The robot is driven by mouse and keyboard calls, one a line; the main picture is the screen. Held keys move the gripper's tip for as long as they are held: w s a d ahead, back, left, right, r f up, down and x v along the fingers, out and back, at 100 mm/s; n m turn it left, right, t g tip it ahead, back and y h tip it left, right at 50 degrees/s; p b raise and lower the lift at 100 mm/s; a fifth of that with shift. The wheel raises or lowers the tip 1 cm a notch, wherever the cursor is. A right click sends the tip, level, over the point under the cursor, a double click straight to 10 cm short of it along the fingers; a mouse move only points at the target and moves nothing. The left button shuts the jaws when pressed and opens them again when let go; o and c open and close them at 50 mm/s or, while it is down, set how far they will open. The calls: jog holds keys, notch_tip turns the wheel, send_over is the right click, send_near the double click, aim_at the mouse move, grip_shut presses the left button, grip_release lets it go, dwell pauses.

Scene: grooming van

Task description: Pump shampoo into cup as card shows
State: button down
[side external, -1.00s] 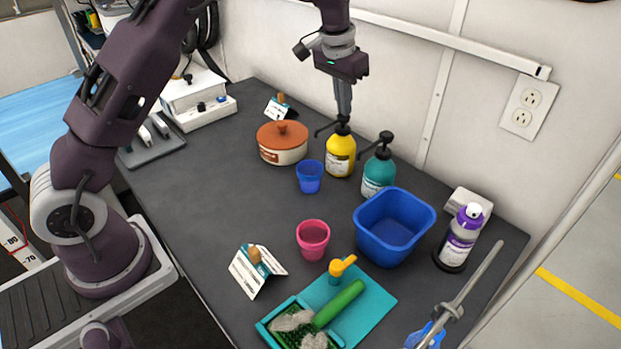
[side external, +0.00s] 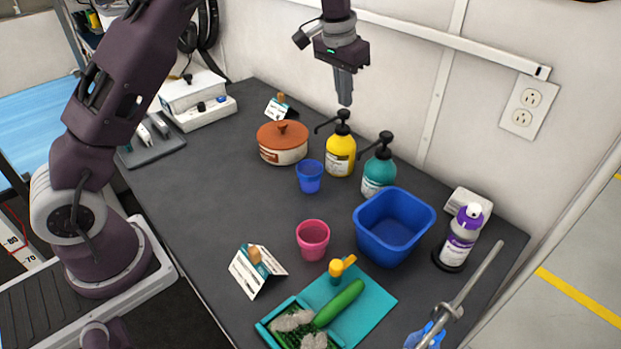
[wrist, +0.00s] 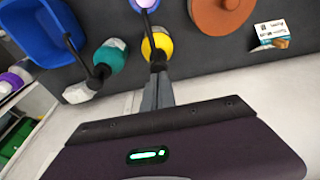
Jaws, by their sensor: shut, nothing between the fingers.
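A yellow pump bottle (side external: 341,158) with a black pump head stands near the wall. A teal pump bottle (side external: 379,174) stands to its right. My gripper (side external: 346,103) is shut and empty, just above the yellow bottle's pump head and apart from it in the side view. In the wrist view its fingers (wrist: 158,85) point toward the yellow bottle (wrist: 158,47). A blue cup (side external: 310,177) stands in front of the yellow bottle, and a pink cup (side external: 313,240) nearer the front. A folded card (side external: 256,270) stands at the front and another card (side external: 279,107) at the back; their print is unreadable.
A lidded pot (side external: 282,146) is left of the yellow bottle. The left middle of the table is clear.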

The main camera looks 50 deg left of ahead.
jog(key=shift+f, duration=1.35)
jog(key=shift+r, duration=1.45)
jog(key=shift+f, duration=1.45)
jog(key=shift+r, duration=1.45)
